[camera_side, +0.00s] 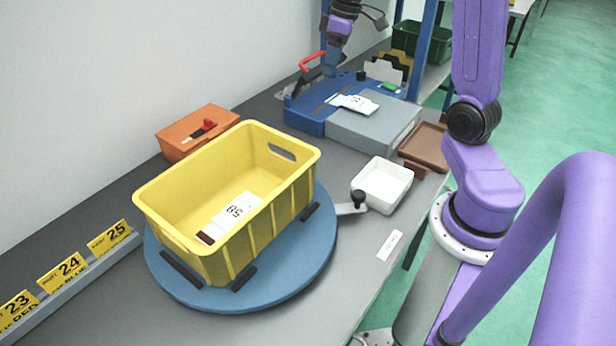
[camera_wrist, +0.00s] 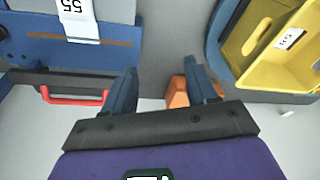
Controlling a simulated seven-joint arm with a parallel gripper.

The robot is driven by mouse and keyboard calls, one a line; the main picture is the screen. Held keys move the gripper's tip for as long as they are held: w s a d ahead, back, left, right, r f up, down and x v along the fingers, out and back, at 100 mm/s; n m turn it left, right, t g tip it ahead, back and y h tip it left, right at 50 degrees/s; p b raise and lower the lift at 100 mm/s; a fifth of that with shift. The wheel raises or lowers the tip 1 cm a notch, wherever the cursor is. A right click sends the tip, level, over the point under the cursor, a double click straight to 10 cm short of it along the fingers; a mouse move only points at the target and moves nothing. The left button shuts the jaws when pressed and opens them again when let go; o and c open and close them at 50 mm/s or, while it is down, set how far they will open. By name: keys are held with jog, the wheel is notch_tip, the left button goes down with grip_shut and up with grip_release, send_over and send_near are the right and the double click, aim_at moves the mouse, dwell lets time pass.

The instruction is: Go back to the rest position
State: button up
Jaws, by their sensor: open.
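My gripper (camera_wrist: 162,78) is open, with nothing between its two blue fingers in the wrist view. In the side view my gripper (camera_side: 330,68) points down at the back of the bench, over or near the blue device with the red handle. I cannot tell its exact height. In the wrist view the blue device (camera_wrist: 80,52) is to the left and its red handle (camera_wrist: 74,101) lies left of the fingers. The orange box (camera_wrist: 178,92) is partly hidden behind the right finger.
A yellow crate (camera_side: 279,205) holding labelled cards stands on a blue turntable (camera_side: 322,248) with a crank. An orange bin (camera_side: 175,150) stands by the wall. Numbered signs line the left.

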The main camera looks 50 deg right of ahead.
jog(key=s+a+f+n+g, duration=0.1)
jog(key=s+a+n, duration=0.1)
jog(key=s+a, duration=0.45)
jog(key=s+a+n, duration=0.1)
jog(key=s+a, duration=0.2)
jog(key=a, duration=0.7)
jog(key=s+a+f+n, duration=0.1)
jog(key=s+a+n, duration=0.1)
jog(key=s, duration=0.6)
jog(key=s+a+f+n+h, duration=0.1)
jog(key=s+a+f+n, duration=0.1)
jog(key=s, duration=0.6)
jog(key=shift+s+a+f+n+g, duration=0.3)
jog(key=shift+s+a+n, duration=0.1)
jog(key=shift+a+n, duration=0.1)
